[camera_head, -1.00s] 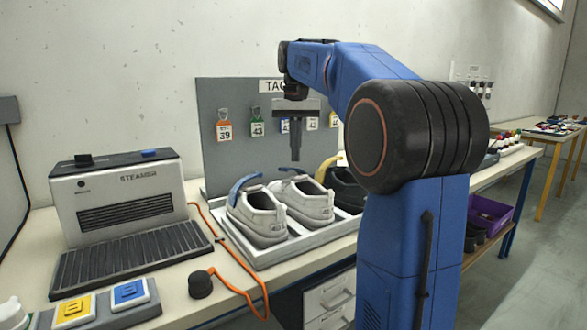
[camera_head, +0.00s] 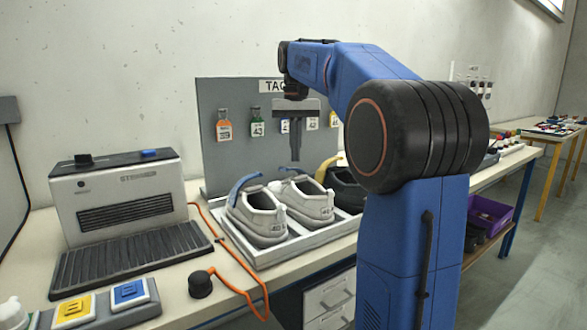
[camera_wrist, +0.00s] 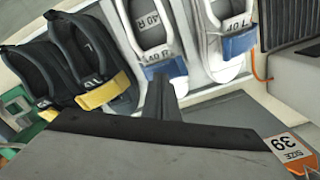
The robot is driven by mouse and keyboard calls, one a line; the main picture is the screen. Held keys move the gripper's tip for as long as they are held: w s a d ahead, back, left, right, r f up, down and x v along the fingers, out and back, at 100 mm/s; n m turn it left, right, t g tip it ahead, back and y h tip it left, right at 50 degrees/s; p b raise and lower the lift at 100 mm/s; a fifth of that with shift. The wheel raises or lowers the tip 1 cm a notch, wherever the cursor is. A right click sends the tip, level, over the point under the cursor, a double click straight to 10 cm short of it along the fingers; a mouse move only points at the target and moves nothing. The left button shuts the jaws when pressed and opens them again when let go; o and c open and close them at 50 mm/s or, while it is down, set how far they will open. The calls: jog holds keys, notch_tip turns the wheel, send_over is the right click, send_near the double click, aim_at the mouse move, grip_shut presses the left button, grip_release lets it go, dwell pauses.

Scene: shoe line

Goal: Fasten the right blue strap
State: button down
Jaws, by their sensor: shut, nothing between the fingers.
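Two pale grey shoes stand side by side in a tray (camera_head: 272,256). The right shoe (camera_head: 312,207), marked 40 R in the wrist view (camera_wrist: 155,30), has a blue strap (camera_wrist: 166,70) at its far end. In the head view this strap (camera_head: 290,171) is partly hidden. The left shoe (camera_head: 258,222) has its blue strap (camera_head: 243,184) sticking up, unfastened; it also shows in the wrist view (camera_wrist: 238,44). My gripper (camera_head: 295,157) is shut and empty, pointing down above the far end of the right shoe.
Black shoes with yellow straps (camera_wrist: 103,93) stand beside the right shoe. A grey board (camera_head: 225,165) with hanging size tags rises behind the tray. A steamer (camera_head: 120,195) stands at the left, with an orange cable (camera_head: 235,262) between it and the tray.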

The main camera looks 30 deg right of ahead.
jog(key=shift+f, duration=0.2)
dwell(0.4)
jog(key=shift+f, duration=1.3)
notch_tip(320, 180, up, 9)
dwell(0.7)
dwell(0.5)
